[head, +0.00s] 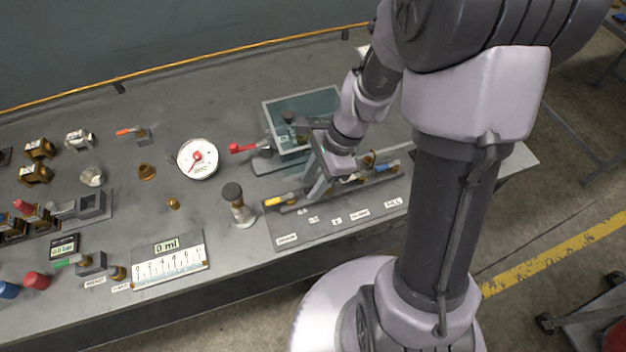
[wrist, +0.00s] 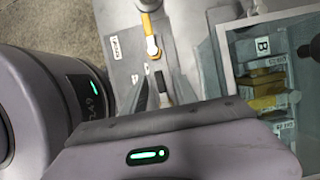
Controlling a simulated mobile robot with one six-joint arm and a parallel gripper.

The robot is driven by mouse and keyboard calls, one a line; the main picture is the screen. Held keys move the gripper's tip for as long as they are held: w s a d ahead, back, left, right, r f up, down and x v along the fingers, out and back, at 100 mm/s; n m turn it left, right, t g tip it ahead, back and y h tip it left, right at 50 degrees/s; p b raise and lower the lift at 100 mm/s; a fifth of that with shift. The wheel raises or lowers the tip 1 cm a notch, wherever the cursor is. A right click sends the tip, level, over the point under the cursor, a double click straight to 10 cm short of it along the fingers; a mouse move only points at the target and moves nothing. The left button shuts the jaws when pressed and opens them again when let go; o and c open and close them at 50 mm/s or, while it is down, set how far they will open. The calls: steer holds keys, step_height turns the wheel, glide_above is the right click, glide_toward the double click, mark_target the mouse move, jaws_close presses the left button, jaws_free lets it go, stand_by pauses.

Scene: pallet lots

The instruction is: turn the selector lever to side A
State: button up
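A grey plate with a row of white labels (head: 287,239) lies along the front of the bench. On it are a yellow-handled lever (head: 277,201) at the left and a blue-handled lever (head: 386,167) at the right. The yellow handle also shows at the top of the wrist view (wrist: 150,5). My gripper (head: 316,192) reaches down over the plate between these two levers. In the wrist view its two fingers stand apart, with a dark handle (wrist: 161,84) between them, probably the selector lever. I cannot tell whether they touch it. The gripper hides most of that lever, and the labels are too small to read surely.
A glass-topped box (head: 270,118) stands right behind my gripper. A red-handled valve (head: 243,148), a round white gauge (head: 198,158) and a dark-knobbed post (head: 235,200) stand to the left. Several valves and blocks crowd the far left. Bare bench lies behind the gauge.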

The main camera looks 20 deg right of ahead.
steer(key=p+v, duration=0.7)
steer(key=v, duration=1)
steer(key=shift+d+r, duration=0.15)
steer(key=s+a+r+n+t+h+b, duration=0.2)
steer(key=s+a+r+n+t+b, duration=0.3)
steer(key=s+a+n, duration=0.5)
steer(key=n, duration=0.4)
steer(key=shift+s+r+t+b, duration=0.2)
steer(key=shift+r+t+b, duration=0.15)
steer(key=shift+t+b, duration=0.05)
stand_by(1.7)
